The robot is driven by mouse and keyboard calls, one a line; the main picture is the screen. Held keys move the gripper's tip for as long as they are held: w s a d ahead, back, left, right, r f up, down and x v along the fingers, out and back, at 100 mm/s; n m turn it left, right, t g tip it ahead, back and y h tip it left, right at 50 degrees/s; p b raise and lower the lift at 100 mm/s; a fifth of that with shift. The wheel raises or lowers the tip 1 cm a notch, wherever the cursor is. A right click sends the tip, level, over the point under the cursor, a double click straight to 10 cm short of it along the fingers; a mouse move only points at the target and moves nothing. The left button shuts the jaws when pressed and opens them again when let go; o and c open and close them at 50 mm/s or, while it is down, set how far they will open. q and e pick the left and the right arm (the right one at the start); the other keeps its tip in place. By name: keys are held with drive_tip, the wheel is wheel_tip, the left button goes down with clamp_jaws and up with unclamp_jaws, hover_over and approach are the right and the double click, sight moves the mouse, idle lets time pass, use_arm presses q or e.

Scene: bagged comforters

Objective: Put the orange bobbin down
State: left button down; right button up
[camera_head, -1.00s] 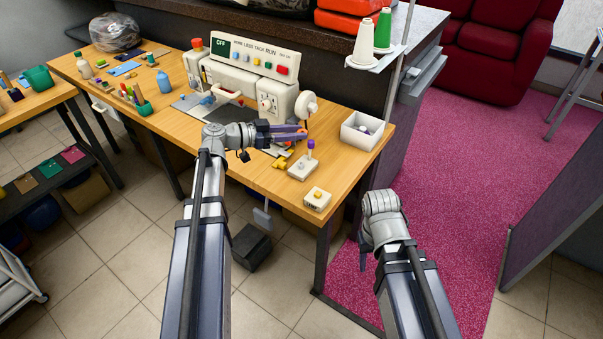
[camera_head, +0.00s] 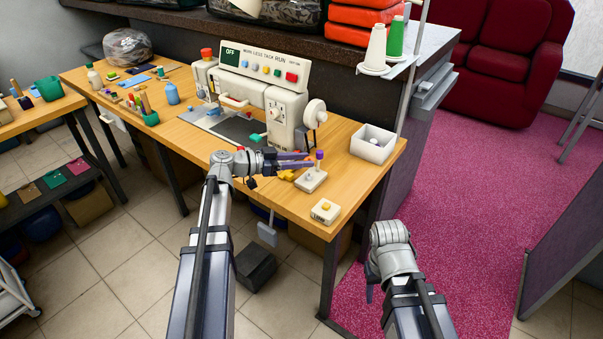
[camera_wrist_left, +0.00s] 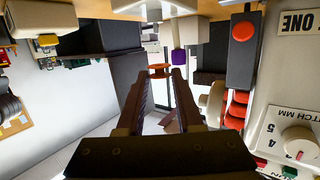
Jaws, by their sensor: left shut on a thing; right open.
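My left gripper (camera_head: 308,158) is shut on the orange bobbin (camera_wrist_left: 160,71), seen between its fingertips in the left wrist view. In the head view the bobbin is hardly visible. The fingertips are just left of a purple-topped post on a small pale block (camera_head: 311,181) near the table's front edge. The purple top (camera_wrist_left: 178,57) appears close beside the bobbin in the left wrist view. I cannot tell if they touch. My right gripper (camera_head: 370,290) is open, mostly hidden by its wrist, low in front of the table's right end.
A white sewing machine (camera_head: 265,98) stands behind the left gripper. A white open box (camera_head: 373,144) is at the table's right end, and a small block with a yellow button (camera_head: 325,211) is at the front edge. Yellow pieces (camera_head: 286,175) lie by the post's block.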

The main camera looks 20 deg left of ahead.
sight(302, 181)
use_arm(q)
drive_tip(key=shift+f+b, duration=1.4)
drive_tip(key=shift+f, duration=0.3)
drive_tip(key=shift+f+b, duration=0.55)
drive_tip(key=c, duration=0.6)
unclamp_jaws()
drive_tip(key=shift+s, duration=0.1)
drive_tip(key=shift+o, duration=0.2)
